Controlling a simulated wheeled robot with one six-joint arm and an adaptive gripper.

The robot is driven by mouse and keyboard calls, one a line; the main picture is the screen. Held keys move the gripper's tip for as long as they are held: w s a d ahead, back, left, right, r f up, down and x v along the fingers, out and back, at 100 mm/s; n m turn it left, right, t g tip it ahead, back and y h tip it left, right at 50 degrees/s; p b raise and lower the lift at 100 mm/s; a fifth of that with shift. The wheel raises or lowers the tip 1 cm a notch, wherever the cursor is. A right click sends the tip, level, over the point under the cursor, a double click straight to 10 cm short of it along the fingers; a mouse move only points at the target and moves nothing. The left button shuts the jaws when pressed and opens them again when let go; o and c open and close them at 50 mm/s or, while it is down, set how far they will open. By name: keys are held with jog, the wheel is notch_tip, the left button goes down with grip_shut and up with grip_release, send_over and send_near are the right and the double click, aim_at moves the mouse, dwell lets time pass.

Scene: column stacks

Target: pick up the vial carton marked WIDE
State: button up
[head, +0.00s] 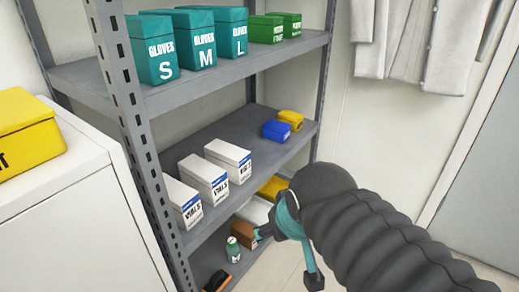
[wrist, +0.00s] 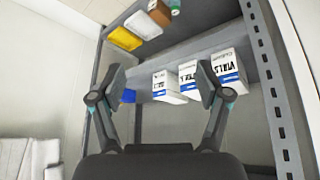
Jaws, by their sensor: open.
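Three white vial cartons with blue bands stand in a row on the middle shelf: a front one (head: 183,203), a middle one (head: 206,181) and a back one (head: 229,160). "VIALS" reads on them; the smaller print is too small to read, so I cannot tell which is marked WIDE. In the wrist view the front (wrist: 229,72), middle (wrist: 187,82) and back (wrist: 167,88) cartons appear upside down. My gripper (wrist: 161,82) is open and empty, its fingers apart, with the back carton seen between them. In the head view my gripper (head: 285,250) is right of the shelf, partly hidden by my arm.
The grey rack (head: 140,100) has an upright post at the front. Blue (head: 277,130) and yellow (head: 291,119) boxes sit behind the cartons. Glove boxes (head: 190,40) stand above; a brown box (head: 244,233) and bottle (head: 233,250) stand below. Coats hang at the right.

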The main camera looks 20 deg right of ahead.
jog(key=shift+o, duration=0.9)
jog(key=w+d+r+t+h, duration=0.1)
jog(key=w+d, duration=0.3)
jog(key=w, duration=0.4)
jog(key=w+d+r+t+h, duration=0.2)
jog(key=w+d+r+t, duration=0.1)
jog(key=w, duration=0.5)
jog(key=shift+w+d+r, duration=0.25)
jog(key=shift+d+r, duration=0.4)
jog(key=w+d+r+n+t, duration=0.1)
jog(key=w+d+r+t, duration=0.15)
jog(key=w, duration=0.55)
jog(key=n+g+y+b, duration=0.2)
jog(key=n+y, duration=0.5)
jog(key=y, duration=0.5)
send_near(228, 150)
jog(key=x, duration=0.4)
jog(key=shift+w+d+f, duration=0.1)
jog(key=shift+w+f, duration=0.25)
jog(key=shift+f, duration=0.1)
jog(key=shift+a+r+b+x, duration=0.15)
jog(key=shift+b+x, duration=0.2)
jog(key=shift+x, duration=1.15)
jog(key=shift+a+r+b+x, duration=0.15)
jog(key=shift+b+x, duration=0.15)
jog(key=shift+x, duration=1.25)
jog(key=shift+s+d, duration=0.1)
jog(key=c, duration=1.7)
